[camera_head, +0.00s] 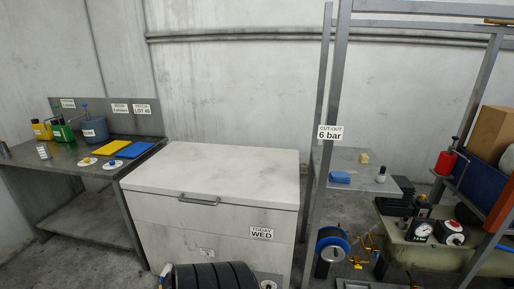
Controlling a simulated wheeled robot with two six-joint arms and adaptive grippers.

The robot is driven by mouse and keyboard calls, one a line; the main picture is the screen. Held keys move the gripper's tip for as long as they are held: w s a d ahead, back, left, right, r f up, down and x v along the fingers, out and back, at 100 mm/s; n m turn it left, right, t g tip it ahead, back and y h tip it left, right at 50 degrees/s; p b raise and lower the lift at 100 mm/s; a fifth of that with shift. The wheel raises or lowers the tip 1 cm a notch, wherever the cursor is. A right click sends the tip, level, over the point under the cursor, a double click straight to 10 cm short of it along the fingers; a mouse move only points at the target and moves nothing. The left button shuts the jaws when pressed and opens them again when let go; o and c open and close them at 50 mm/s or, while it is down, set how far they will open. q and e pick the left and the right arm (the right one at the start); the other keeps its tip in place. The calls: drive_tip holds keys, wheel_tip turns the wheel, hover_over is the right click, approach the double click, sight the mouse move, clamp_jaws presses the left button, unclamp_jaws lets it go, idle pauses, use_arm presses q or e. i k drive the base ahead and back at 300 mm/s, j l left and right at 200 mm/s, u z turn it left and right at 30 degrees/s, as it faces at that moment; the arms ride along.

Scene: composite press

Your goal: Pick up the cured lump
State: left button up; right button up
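I cannot tell for sure which thing is the cured lump. A small pale yellow block (364,158) sits at the back of the grey metal table (347,159) on the right. Neither of my grippers shows in this view.
A closed white chest (215,170) labelled WED stands in the middle. The left bench (60,163) holds a grey pot (95,130), yellow and blue sheets and containers. A metal frame post (323,150) stands before the right table. A basin with gauges (423,230) is at right.

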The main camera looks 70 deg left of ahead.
sight(364, 158)
drive_tip(key=u, duration=1.4)
